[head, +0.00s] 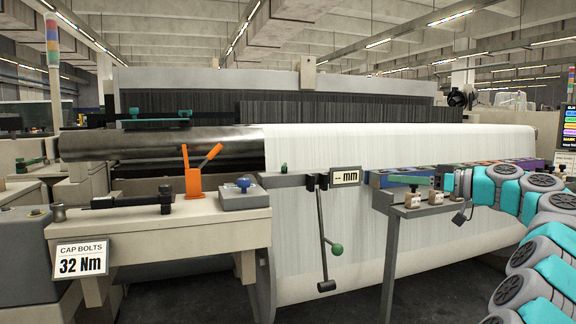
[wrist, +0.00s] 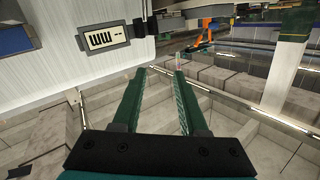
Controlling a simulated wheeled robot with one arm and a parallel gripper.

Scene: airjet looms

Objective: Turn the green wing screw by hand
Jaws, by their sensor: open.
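A small dark green piece (head: 284,168), which looks like the green wing screw, stands on the grey front rail left of the mm display (head: 345,177). It is too small to make out its wings. My gripper (head: 393,180) comes in from the right in the head view, its fingers pointing left, with a clear gap to the green piece. In the wrist view my gripper (wrist: 163,70) has its two dark green fingers apart and nothing visible between them. I cannot make out the wing screw in the wrist view, where the mm display (wrist: 104,37) shows at the upper left.
A hanging lever with a green knob (head: 337,249) is below the display. A small grey stand (head: 425,208) with blocks is below my gripper. A bench (head: 160,238) at left carries an orange holder (head: 194,181) and a blue-knobbed box (head: 244,193). The white warp sheet (head: 400,145) lies behind.

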